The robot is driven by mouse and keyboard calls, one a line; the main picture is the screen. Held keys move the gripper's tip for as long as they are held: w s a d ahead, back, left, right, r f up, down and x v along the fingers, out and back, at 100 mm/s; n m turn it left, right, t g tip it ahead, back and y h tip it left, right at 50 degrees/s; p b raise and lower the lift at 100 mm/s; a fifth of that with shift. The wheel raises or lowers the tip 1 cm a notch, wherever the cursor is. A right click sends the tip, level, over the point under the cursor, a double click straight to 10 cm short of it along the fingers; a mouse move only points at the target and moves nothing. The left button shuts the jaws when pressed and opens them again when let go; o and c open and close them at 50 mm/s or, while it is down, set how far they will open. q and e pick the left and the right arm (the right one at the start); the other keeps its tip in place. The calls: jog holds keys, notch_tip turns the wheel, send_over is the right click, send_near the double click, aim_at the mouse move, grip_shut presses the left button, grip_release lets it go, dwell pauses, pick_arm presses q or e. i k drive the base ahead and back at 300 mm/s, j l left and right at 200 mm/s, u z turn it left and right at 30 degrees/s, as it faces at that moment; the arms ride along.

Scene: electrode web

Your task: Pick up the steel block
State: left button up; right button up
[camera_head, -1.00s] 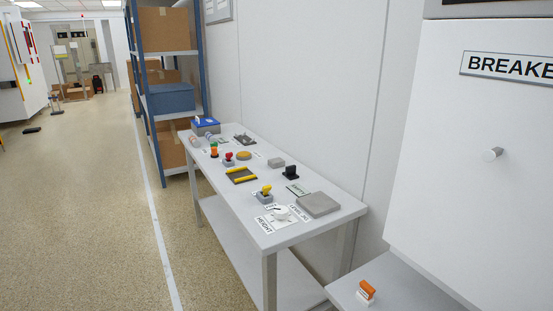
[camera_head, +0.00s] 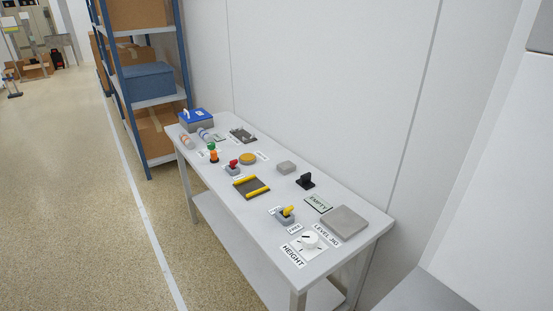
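A small grey block (camera_head: 286,167), which looks like the steel block, lies on the white table (camera_head: 222,192) towards the back edge. It sits between a round yellow-orange disc (camera_head: 248,158) and a black knob-like part (camera_head: 306,181). A larger flat grey plate (camera_head: 344,221) lies at the near right end of the table, beside a "LEVEL JIG" label. Neither of my grippers is in view.
The table also holds a white "HEIGHT" dial (camera_head: 309,240), yellow (camera_head: 286,213) and red (camera_head: 233,167) switches, a dark plate with yellow bars (camera_head: 251,187) and a blue-topped box (camera_head: 197,118). A shelf rack (camera_head: 150,85) stands beyond.

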aim_at(285, 168)
jog(key=i+j, duration=0.35)
jog(key=i+j+z, duration=0.1)
jog(key=i+j, duration=0.2)
jog(key=j, duration=0.15)
jog(key=i+j, duration=0.3)
jog(key=j, duration=0.15)
jog(key=i+j+z, duration=0.1)
jog(key=i+j, duration=0.55)
jog(key=j, duration=0.2)
jog(key=i+j, duration=0.3)
jog(key=j, duration=0.15)
jog(key=z, duration=0.05)
